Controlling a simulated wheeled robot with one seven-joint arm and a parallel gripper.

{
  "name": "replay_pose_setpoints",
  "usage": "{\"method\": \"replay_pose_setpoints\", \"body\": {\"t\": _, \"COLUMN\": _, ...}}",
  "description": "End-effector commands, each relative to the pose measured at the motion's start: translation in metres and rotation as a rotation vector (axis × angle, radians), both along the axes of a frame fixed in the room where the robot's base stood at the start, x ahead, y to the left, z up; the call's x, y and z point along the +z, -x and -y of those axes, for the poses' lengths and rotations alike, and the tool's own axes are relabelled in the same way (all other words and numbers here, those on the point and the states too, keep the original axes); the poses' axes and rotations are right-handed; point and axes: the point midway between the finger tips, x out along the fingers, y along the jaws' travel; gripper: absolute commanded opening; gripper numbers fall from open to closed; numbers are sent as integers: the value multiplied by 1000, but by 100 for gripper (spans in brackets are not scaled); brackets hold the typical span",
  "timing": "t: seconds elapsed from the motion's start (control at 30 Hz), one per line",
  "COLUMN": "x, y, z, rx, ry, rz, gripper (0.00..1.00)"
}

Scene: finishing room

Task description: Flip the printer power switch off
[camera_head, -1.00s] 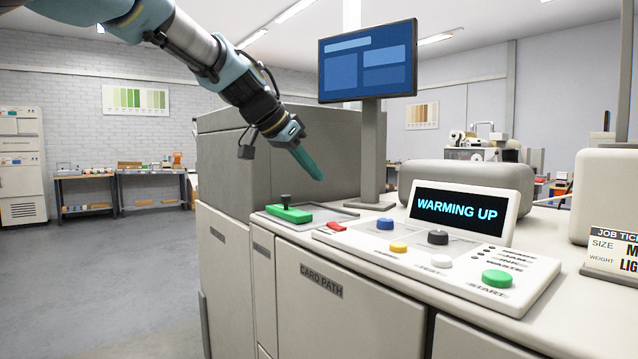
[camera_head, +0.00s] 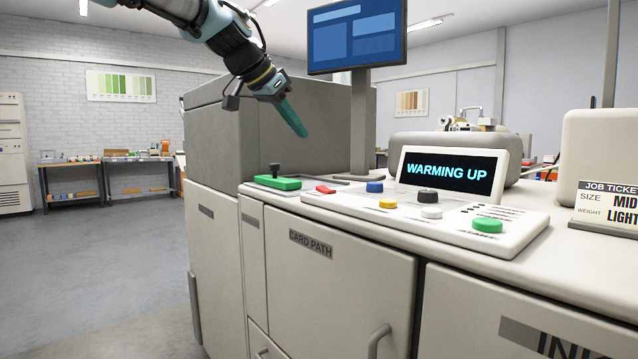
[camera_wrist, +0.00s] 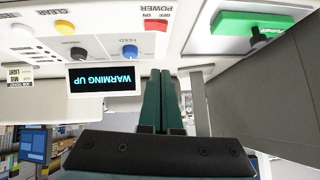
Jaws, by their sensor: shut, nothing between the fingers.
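The power switch (camera_head: 326,189) is a small red rocker at the left end of the printer's control panel (camera_head: 375,208). In the wrist view the red switch (camera_wrist: 155,25) shows upside down, beside the printed words POWER, OFF and ON. I cannot tell which way it is tilted. The panel's display (camera_head: 447,173) reads WARMING UP. My gripper (camera_head: 303,134) has teal fingers, shut and empty, pointing down. It is above the panel's left end, apart from the switch. In the wrist view my gripper (camera_wrist: 161,75) shows its two fingers side by side.
A green block with a black knob (camera_head: 277,182) sits left of the switch. Blue (camera_head: 375,187), yellow, black, white and green buttons lie to the right. A monitor on a post (camera_head: 357,40) and a tall grey housing (camera_head: 270,135) stand behind. A job ticket (camera_head: 607,204) is at far right.

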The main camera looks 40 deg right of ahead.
Motion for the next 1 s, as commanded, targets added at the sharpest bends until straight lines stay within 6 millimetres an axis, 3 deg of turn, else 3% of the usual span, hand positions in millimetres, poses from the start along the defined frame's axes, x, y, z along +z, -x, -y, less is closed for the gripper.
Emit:
{"method": "replay_pose_setpoints", "body": {"t": 0.37, "x": -7, "y": 0, "z": 8, "rx": -1, "ry": -1, "rz": -3, "gripper": 0}}
{"method": "replay_pose_setpoints", "body": {"t": 0.83, "x": -69, "y": -3, "z": 71, "rx": -3, "ry": -3, "rz": -4, "gripper": 0}}
{"method": "replay_pose_setpoints", "body": {"t": 1.0, "x": -95, "y": -8, "z": 71, "rx": 0, "ry": -3, "rz": -3, "gripper": 0}}
